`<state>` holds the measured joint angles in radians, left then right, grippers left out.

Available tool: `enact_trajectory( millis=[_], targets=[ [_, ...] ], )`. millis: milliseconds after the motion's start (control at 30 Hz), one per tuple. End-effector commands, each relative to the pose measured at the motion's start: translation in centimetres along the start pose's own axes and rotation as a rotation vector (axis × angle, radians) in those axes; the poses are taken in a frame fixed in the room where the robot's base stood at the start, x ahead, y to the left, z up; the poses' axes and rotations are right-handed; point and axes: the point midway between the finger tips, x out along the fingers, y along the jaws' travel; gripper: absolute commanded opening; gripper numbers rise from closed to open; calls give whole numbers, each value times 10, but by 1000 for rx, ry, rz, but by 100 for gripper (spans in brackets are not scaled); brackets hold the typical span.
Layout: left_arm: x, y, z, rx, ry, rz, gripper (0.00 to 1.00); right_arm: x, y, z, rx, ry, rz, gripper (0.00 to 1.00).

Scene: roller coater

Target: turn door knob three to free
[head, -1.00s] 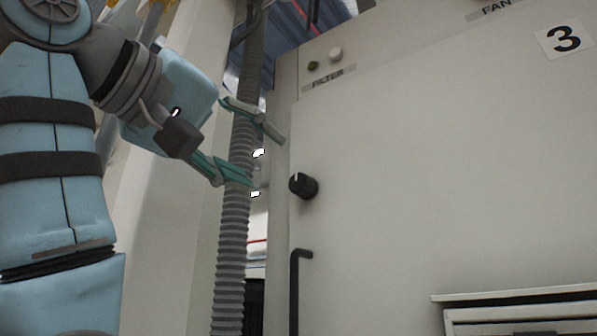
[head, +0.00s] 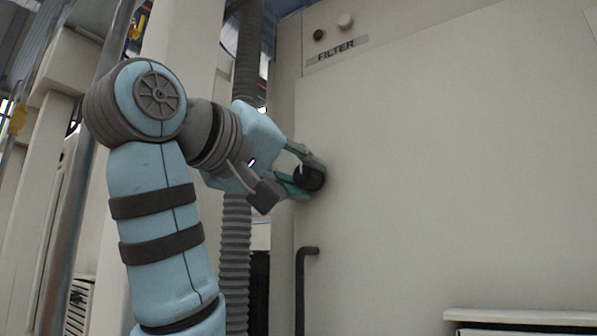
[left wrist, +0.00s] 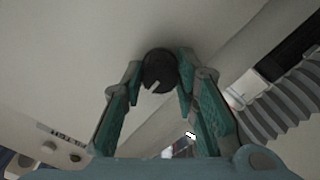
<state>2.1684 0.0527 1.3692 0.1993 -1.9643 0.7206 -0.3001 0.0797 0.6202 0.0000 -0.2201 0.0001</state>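The black round door knob (head: 312,177) sits on the pale cabinet door near its left edge. My left gripper (head: 309,174) is at the knob, with one green finger above it and one below-left. In the left wrist view the knob (left wrist: 160,70) lies between the fingertips of my left gripper (left wrist: 159,68), its white mark toward the camera. The right finger there looks very close to or against the knob; a small gap shows at the left one. The fingers are spread around it. My right gripper is not in view.
A black bent handle (head: 301,285) is on the door below the knob. A grey corrugated hose (head: 235,265) runs vertically to the left, behind my arm. A FILTER label (head: 336,49) with two small buttons is above. The door face to the right is clear.

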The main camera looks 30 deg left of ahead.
Motion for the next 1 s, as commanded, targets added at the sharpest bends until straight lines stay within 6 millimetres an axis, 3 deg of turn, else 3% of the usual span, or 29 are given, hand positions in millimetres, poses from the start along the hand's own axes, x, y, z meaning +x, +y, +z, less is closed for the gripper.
enact_trajectory(
  millis=[467, 1000],
  targets=[
    [0, 0, 0, 71, 1, -1, 0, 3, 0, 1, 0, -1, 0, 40],
    [0, 0, 0, 510, 3, -1, 0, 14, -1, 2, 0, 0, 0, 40]
  ],
)
